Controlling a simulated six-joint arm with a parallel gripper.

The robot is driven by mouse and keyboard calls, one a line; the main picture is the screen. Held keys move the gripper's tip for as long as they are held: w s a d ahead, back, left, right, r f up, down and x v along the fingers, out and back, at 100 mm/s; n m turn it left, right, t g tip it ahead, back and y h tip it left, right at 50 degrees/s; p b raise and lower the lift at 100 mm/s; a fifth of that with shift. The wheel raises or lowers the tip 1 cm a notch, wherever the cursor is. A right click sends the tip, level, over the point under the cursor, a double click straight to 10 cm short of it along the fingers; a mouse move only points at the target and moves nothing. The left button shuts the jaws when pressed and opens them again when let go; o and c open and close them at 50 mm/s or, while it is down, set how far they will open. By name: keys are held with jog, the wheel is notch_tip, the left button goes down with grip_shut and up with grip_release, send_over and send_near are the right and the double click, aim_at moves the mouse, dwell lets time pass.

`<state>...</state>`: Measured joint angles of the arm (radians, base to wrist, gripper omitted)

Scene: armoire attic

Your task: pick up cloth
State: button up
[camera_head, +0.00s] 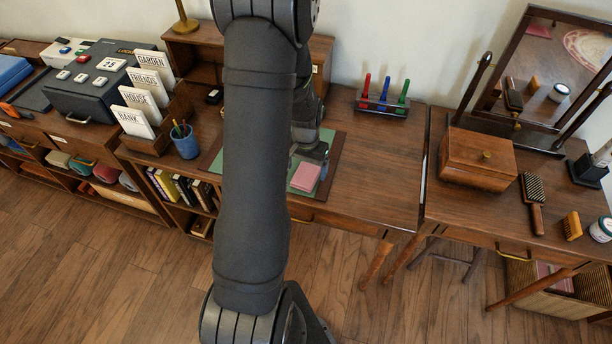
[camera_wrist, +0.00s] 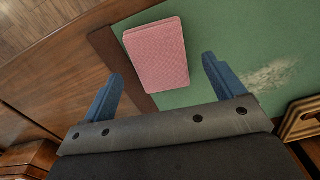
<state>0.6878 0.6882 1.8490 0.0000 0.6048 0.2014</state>
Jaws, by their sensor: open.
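A flat pink rectangle (camera_head: 306,177), which looks like a folded cloth, lies on the green mat (camera_head: 328,165) on the desk. It also shows in the wrist view (camera_wrist: 157,52), near the mat's brown-edged corner. My gripper (camera_wrist: 163,70) is open, with its two blue fingers apart and nothing between them. In the wrist view, the pink cloth appears beyond and between the fingertips. I cannot tell the exact height above it. In the head view, my arm hides part of the mat and most of the gripper.
A whitish smudge (camera_wrist: 276,74) marks the mat. A blue pencil cup (camera_head: 186,146) and card holder (camera_head: 152,138) stand left of my arm. A rack of coloured markers (camera_head: 383,107) stands at the back. A wooden box (camera_head: 476,160) is on the right table. The desk's right part is clear.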

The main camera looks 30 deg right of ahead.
jog(key=shift+f, duration=1.15)
jog(key=c, duration=1.1)
jog(key=shift+o, duration=0.2)
jog(key=shift+r, duration=0.15)
notch_tip(320, 180, up, 4)
jog(key=shift+f, duration=0.2)
jog(key=s+d+r, duration=0.4)
jog(key=s+r, duration=0.3)
jog(key=s, duration=0.4)
jog(key=shift+d, duration=0.15)
jog(key=shift+r, duration=0.1)
